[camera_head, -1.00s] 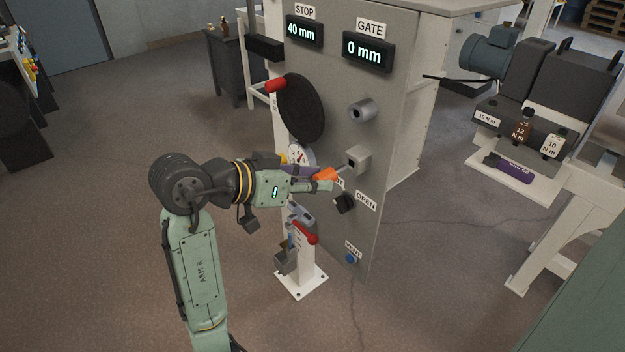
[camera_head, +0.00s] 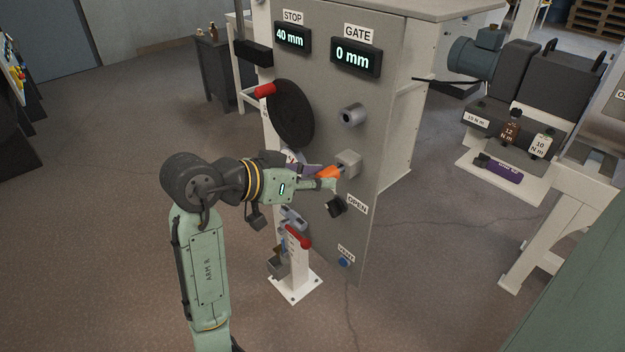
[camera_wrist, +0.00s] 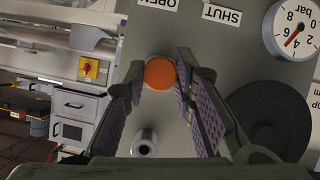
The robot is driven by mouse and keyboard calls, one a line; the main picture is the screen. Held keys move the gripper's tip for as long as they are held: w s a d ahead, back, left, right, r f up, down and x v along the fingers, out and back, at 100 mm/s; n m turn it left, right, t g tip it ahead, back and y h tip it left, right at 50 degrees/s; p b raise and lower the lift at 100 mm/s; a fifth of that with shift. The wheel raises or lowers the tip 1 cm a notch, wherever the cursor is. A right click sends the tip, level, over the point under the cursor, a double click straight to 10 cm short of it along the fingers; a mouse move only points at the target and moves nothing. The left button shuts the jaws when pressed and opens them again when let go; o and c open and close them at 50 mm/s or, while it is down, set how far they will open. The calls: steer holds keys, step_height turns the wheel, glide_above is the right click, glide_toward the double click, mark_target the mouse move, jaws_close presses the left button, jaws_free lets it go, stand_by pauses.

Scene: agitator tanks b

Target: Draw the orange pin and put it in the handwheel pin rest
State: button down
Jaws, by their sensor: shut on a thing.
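The orange pin (camera_head: 328,172) is held between my gripper's fingers, its grey shank pointing at a square grey block (camera_head: 348,160) on the panel. The shank's tip is at the block's face; I cannot tell how deep it sits. In the wrist view the round orange head (camera_wrist: 160,73) lies between the pads of my gripper (camera_wrist: 160,77) and hides the block. A hollow grey cylinder (camera_head: 352,114) stands above the block; it also shows in the wrist view (camera_wrist: 144,142). The black handwheel (camera_head: 293,118) with a red knob is at the left. Neither holder is labelled as the rest.
The grey panel (camera_head: 365,210) carries a dark knob (camera_head: 337,206) by the OPEN label and a blue button (camera_head: 343,262) below. A white post (camera_head: 294,281) with a red handle stands under my arm. A gauge (camera_wrist: 293,30) shows in the wrist view.

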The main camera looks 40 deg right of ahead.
steer(key=shift+d, duration=0.8)
steer(key=c, duration=1.2)
jaws_free()
steer(key=shift+c, duration=0.2)
steer(key=v, duration=1.2)
